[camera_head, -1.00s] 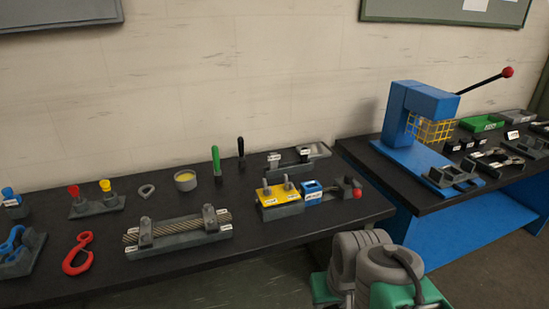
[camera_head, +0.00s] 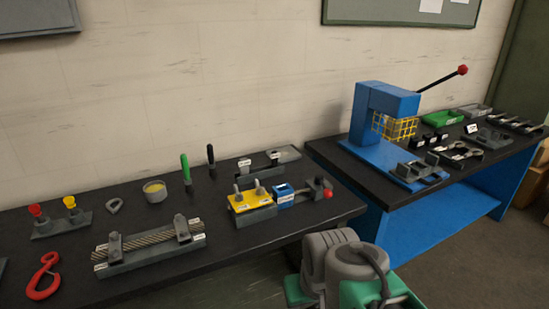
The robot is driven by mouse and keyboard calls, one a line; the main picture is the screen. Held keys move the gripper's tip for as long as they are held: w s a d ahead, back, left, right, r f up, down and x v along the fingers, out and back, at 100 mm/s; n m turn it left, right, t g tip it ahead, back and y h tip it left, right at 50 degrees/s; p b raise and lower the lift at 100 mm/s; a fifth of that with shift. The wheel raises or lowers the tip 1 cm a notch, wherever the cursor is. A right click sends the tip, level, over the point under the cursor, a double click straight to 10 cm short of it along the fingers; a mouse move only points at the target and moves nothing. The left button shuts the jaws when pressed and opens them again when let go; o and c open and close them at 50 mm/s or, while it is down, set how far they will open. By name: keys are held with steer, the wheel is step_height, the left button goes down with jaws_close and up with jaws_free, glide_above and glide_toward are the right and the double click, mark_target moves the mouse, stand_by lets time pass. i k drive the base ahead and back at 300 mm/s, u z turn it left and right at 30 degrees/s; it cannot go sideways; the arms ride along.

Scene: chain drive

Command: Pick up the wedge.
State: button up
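I cannot tell for sure which piece is the wedge. A small grey teardrop-shaped piece with a hole (camera_head: 114,206) lies flat on the left black bench, between the red and yellow knobbed stand and the round tin. Small grey parts with white labels sit in a long grey tray (camera_head: 289,154) at the back of this bench; they are too small to make out. My arm, grey and green, shows folded at the bottom, right of the middle. Its gripper is not in view.
The left bench (camera_head: 142,297) also holds a red hook (camera_head: 43,277), a rope fixture (camera_head: 150,247), a yellow-topped block (camera_head: 249,202), a tin (camera_head: 155,191) and two upright handled tools (camera_head: 185,168). A blue press (camera_head: 385,112) stands on the right bench, with several small parts.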

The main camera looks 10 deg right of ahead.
mark_target(244, 163)
steer(key=z, duration=0.05)
steer(key=k, duration=0.55)
steer(key=i, duration=1.6)
steer(key=u, duration=0.9)
steer(key=i, duration=0.3)
steer(key=u, duration=0.15)
